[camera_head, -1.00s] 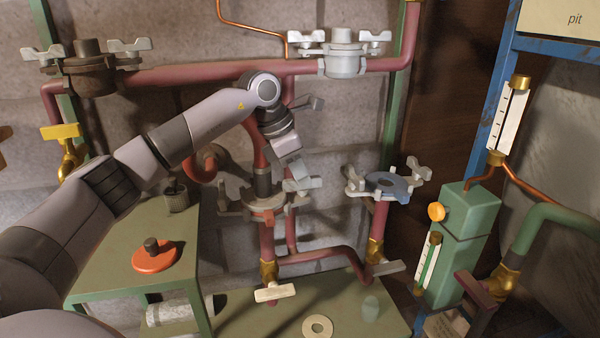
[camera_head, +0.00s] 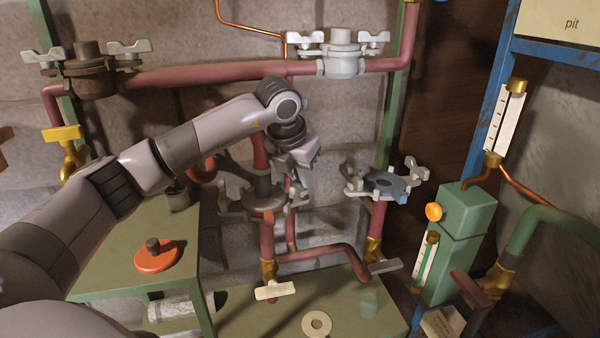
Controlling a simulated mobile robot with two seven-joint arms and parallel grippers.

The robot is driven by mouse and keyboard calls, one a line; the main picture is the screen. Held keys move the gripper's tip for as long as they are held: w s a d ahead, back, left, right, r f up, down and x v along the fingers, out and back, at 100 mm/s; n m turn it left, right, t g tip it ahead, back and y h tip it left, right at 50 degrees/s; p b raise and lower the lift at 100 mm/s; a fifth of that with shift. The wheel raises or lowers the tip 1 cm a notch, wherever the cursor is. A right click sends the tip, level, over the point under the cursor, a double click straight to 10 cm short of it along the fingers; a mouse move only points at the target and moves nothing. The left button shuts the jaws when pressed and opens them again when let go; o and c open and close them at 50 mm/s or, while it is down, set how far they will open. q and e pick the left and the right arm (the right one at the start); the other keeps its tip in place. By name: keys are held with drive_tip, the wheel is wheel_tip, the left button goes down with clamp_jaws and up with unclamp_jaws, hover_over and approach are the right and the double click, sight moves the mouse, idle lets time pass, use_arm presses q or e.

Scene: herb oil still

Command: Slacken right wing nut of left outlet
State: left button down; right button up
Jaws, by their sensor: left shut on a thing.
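The left outlet (camera_head: 264,203) is a round rusty-grey flanged joint on a red upright pipe, with wing nuts at its rim. Its left wing nut (camera_head: 228,201) shows beside the flange. My left gripper (camera_head: 297,188) reaches down over the right side of this flange and is shut on the right wing nut (camera_head: 299,195), which is mostly hidden by the fingers. The right outlet (camera_head: 384,183) has a blue-grey ring on top and pale wing nuts around it. My right gripper is out of view.
A red pipe (camera_head: 200,75) with two flanged fittings runs behind my left arm. A green bench (camera_head: 110,240) bears an orange disc (camera_head: 156,257). A pale ring (camera_head: 317,323) lies on the low green surface. A green column (camera_head: 465,220) stands at right.

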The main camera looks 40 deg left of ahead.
use_arm(q)
drive_tip(key=n+y, duration=0.1)
drive_tip(key=n, duration=0.3)
drive_tip(key=shift+d+n+g+y, duration=0.15)
drive_tip(key=shift+n+g+y, duration=0.15)
drive_tip(key=shift+y, duration=0.1)
drive_tip(key=shift+w+n+g+y, duration=0.1)
drive_tip(key=shift+n+g+y, duration=0.25)
drive_tip(key=shift+n, duration=0.8)
drive_tip(key=shift+w+n+g+y, duration=0.1)
drive_tip(key=shift+n+g+y, duration=0.2)
drive_tip(key=shift+n, duration=0.85)
drive_tip(key=c, duration=1.1)
unclamp_jaws()
drive_tip(key=shift+v, duration=3.65)
